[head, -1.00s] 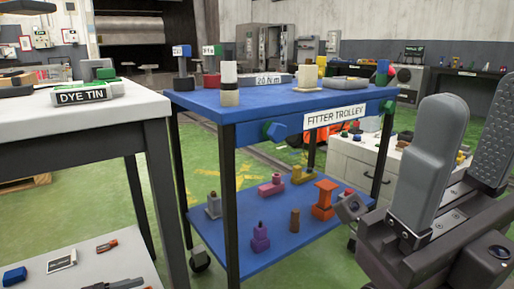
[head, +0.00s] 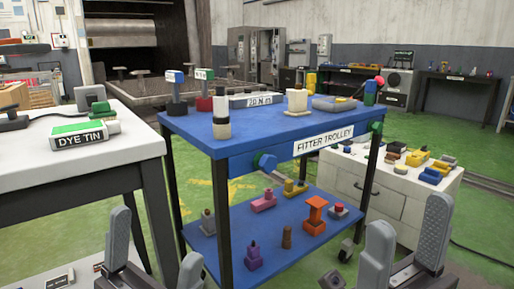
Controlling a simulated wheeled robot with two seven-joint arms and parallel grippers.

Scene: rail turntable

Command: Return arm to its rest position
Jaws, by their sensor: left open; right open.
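My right gripper (head: 408,243) is at the lower right of the head view. Its two grey fingers point up and stand apart with nothing between them. My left gripper (head: 154,250) is at the bottom left, partly cut off by the lower edge. Its fingers also stand apart and no object shows between them. Both grippers appear in front of the blue fitter trolley (head: 250,133), one towards each side of it. Most of both arms is out of view.
A white table (head: 75,166) with a dye tin (head: 84,136) stands at left. The trolley carries several parts on its top and lower shelf (head: 270,245). A white cabinet (head: 385,205) with small parts stands at right. Green floor (head: 470,200) is clear at far right.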

